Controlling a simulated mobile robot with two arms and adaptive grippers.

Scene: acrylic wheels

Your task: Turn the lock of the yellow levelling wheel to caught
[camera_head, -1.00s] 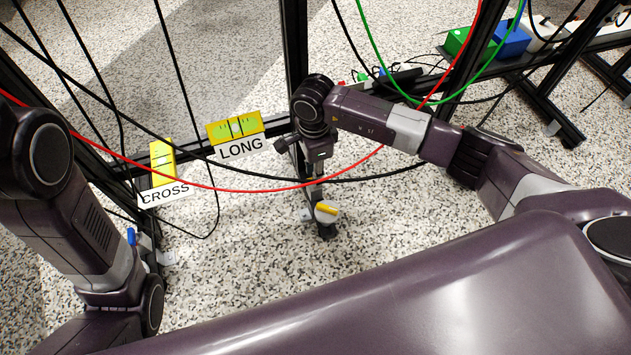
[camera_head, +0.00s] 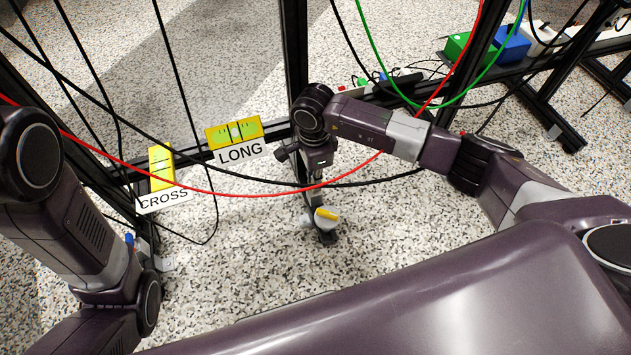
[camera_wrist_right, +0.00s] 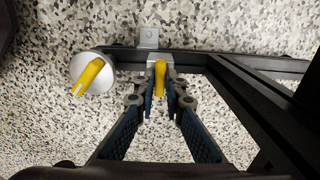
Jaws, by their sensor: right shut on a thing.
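The yellow levelling wheel (camera_head: 326,222) is a pale round disc with a yellow bar across its top, low by the frame's foot in the head view. In the right wrist view the wheel (camera_wrist_right: 93,73) is at the left, its bar slanting. Beside it, a small yellow lock lever (camera_wrist_right: 160,76) stands at the frame beam. My right gripper (camera_wrist_right: 157,92) is shut on this lever, its fingertips one on each side. The wheel is apart from the fingers. In the head view my right wrist hides the lever. My left gripper is out of view; only its arm shows.
Two yellow spirit levels, marked CROSS (camera_head: 161,165) and LONG (camera_head: 235,131), sit on the dark frame. A red cable (camera_head: 250,194) and black cables hang across the work area. Green (camera_head: 468,47) and blue (camera_head: 512,43) boxes stand at back right. Speckled floor in front is clear.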

